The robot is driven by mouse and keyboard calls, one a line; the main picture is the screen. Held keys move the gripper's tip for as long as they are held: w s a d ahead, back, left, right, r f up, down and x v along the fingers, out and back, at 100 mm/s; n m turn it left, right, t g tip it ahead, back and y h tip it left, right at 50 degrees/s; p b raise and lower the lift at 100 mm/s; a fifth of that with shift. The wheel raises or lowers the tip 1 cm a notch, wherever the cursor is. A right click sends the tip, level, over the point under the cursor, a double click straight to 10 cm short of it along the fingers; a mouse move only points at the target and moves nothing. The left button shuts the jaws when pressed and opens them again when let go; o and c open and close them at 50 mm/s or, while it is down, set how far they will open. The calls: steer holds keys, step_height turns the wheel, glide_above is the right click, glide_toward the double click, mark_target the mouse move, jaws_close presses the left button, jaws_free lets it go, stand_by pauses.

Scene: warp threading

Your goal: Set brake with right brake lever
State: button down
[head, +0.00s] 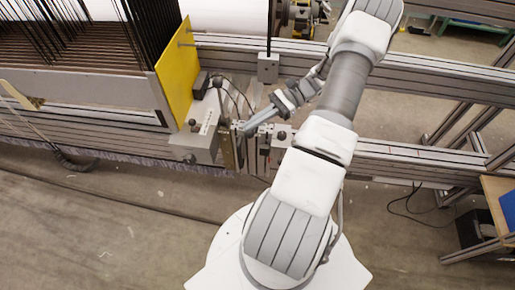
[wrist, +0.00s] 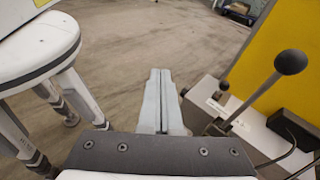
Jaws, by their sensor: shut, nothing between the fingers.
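A brake lever with a round black knob (wrist: 290,62) on a thin metal rod stands to the right of my fingers in the wrist view, leaning up and to the right. In the head view its knob (head: 218,81) is beside the yellow plate, above a grey machine block. My gripper (head: 244,130) has its pale blue fingers pressed together and empty, to the right of and below the knob in the head view. The fingers (wrist: 161,80) look apart from the knob and rod in the wrist view. The lever's lower end is partly unclear.
The yellow plate (head: 176,72) rises behind the lever and also shows in the wrist view (wrist: 282,65). A grey box (head: 197,138) with a small dark knob sits left of my fingers. Aluminium rails (head: 420,165) run to the right. Open floor (head: 110,225) lies in front.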

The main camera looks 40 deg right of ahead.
steer(key=s+d+f+m+t+h+b, duration=0.1)
steer(key=s+f+m+t+b, duration=0.1)
steer(key=f+m+t, duration=0.3)
steer(key=s+d+f+m+t+h+b, duration=0.1)
steer(key=f+m+t, duration=0.4)
steer(key=f, duration=0.5)
steer(key=s+d+f+m+t+h+b, duration=0.1)
steer(key=s+d+f+m+t+b, duration=0.2)
steer(key=s+f+m+t+b, duration=0.2)
step_height(320, 180, down, 2)
steer(key=t, duration=0.3)
steer(key=shift+s+d+f+t+h, duration=0.2)
steer(key=shift+d+t+h, duration=0.05)
steer(key=shift+t+h, duration=0.05)
steer(key=shift+w, duration=0.1)
steer(key=d+r+b+x, duration=0.1)
steer(key=r+x, duration=0.1)
steer(key=x, duration=1)
steer(key=shift+r, duration=0.3)
